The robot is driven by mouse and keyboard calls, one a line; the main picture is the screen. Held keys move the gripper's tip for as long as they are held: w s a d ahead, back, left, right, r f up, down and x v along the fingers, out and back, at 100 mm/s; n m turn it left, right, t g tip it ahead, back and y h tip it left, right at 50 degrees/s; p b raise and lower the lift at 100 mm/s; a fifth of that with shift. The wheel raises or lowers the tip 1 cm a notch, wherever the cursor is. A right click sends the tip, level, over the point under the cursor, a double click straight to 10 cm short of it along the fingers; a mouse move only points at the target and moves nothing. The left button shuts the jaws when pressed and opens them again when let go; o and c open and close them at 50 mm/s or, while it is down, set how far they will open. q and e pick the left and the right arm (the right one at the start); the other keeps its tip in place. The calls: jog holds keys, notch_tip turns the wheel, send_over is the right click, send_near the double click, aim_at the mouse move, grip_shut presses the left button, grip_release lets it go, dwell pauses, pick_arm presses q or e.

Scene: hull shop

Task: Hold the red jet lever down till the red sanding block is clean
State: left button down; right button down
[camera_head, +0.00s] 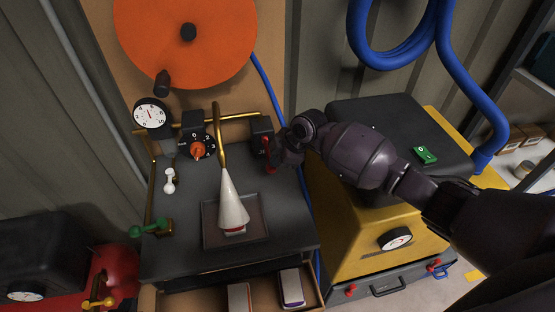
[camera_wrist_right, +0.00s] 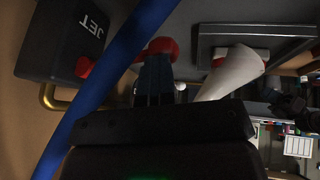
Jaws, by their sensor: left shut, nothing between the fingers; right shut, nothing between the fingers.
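The red jet lever (camera_head: 266,146) hangs from a black box on the bench; in the wrist view its red end (camera_wrist_right: 162,46) is at my fingertips, beside the box marked JET (camera_wrist_right: 84,40). My right gripper (camera_head: 286,155) is shut and empty, with its tips against or very close to the lever. A white cone (camera_head: 232,203) spreads from the brass nozzle pipe (camera_head: 218,135) down onto the red sanding block (camera_head: 236,231). Only a red edge of the block shows, so its cleanness cannot be told. My left gripper is out of view.
The block is in a shallow grey tray (camera_head: 208,238) on the dark bench. A dial with an orange knob (camera_head: 198,150), a gauge (camera_head: 150,114) and a green valve handle (camera_head: 148,230) stand left. An open drawer (camera_head: 205,299) holds more blocks. A yellow machine (camera_head: 345,205) stands right.

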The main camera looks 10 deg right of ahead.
pick_arm(q)
jog(key=shift+s+f, duration=0.15)
jog(key=shift+s, duration=0.1)
pick_arm(e)
jog(key=shift+s+f, duration=0.2)
jog(key=shift+f, duration=0.15)
pick_arm(q)
jog(key=shift+w, duration=0.25)
dwell(0.6)
jog(key=shift+s, duration=0.25)
pick_arm(e)
jog(key=shift+r, duration=0.1)
